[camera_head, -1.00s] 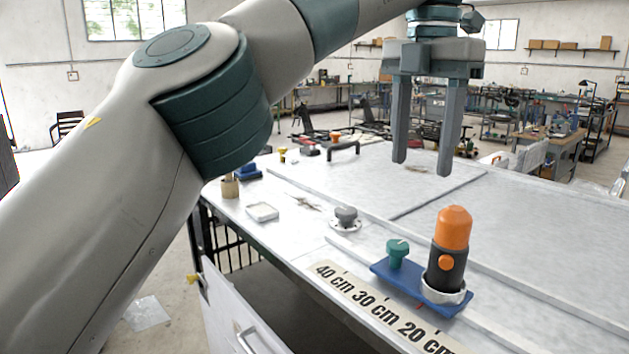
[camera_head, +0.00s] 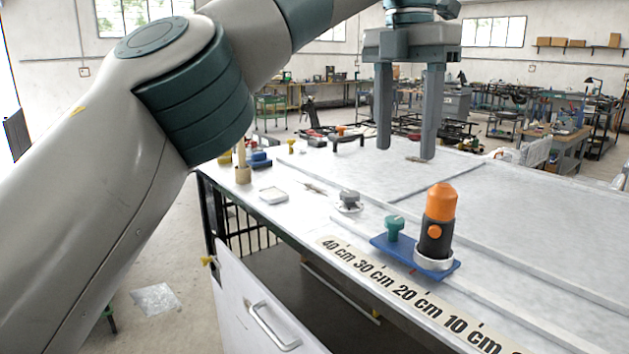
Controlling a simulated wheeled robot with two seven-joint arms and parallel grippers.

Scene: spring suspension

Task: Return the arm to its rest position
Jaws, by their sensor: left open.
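My left arm (camera_head: 95,205) comes in from the left and arches over the table. Its gripper (camera_head: 405,152) points straight down above the far part of the white table (camera_head: 500,215). The two grey fingers are apart with nothing between them. The fingertips appear clear of the tabletop. My right gripper is not in view.
An orange and black device (camera_head: 437,222) stands in a white ring on a blue plate (camera_head: 400,258) with a green knob (camera_head: 394,228). A grey knob (camera_head: 349,200), white dish (camera_head: 272,195) and black handle (camera_head: 348,138) sit farther back.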

